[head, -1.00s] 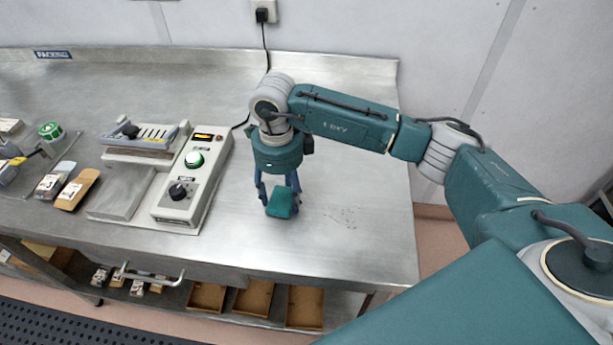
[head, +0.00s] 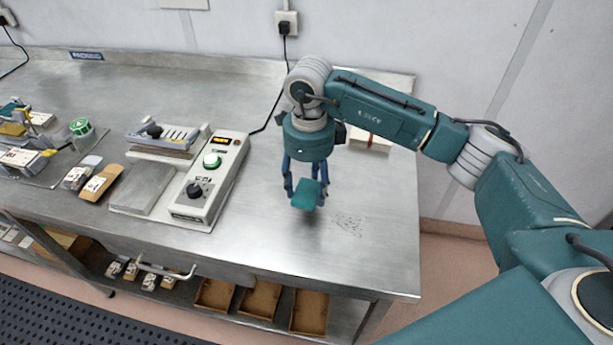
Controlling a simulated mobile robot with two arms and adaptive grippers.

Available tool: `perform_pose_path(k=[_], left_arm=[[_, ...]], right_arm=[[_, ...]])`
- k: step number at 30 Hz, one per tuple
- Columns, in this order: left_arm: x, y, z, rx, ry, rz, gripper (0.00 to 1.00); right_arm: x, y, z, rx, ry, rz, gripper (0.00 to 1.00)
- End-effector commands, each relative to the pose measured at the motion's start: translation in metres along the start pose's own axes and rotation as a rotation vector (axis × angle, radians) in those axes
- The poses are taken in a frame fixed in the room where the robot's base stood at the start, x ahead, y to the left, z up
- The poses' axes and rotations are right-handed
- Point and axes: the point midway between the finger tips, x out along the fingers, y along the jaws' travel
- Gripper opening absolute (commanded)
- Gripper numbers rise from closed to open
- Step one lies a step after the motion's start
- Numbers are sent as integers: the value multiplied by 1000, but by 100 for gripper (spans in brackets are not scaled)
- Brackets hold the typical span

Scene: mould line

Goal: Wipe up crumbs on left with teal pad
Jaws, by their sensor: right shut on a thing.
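The teal pad (head: 307,197) is in my right gripper (head: 306,184), which points down over the bare steel on the right part of the bench. The gripper is shut on the pad and appears to hold it a little above the surface. A patch of small dark crumbs (head: 347,224) lies on the steel just right of and nearer than the pad, apart from it in the picture. My left gripper is not in view.
A sealing machine with a control box (head: 210,181) stands left of the pad, its cable running to a wall socket (head: 287,23). A small pale item (head: 371,141) is partly hidden behind my right arm. Packages (head: 101,183) and tools lie far left. Steel around the crumbs is clear.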

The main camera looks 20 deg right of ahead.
Motion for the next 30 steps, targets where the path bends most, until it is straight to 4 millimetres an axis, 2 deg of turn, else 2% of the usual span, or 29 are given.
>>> perform_pose_path(k=[3, 8, 30], left_arm=[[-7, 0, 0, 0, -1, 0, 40], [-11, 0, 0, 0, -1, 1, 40], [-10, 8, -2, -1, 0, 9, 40]], right_arm=[[-14, -3, -2, 2, 0, -1, 30], [-22, -5, -3, 3, 1, 0, 30], [-22, -5, -3, 3, 0, 0, 30]])
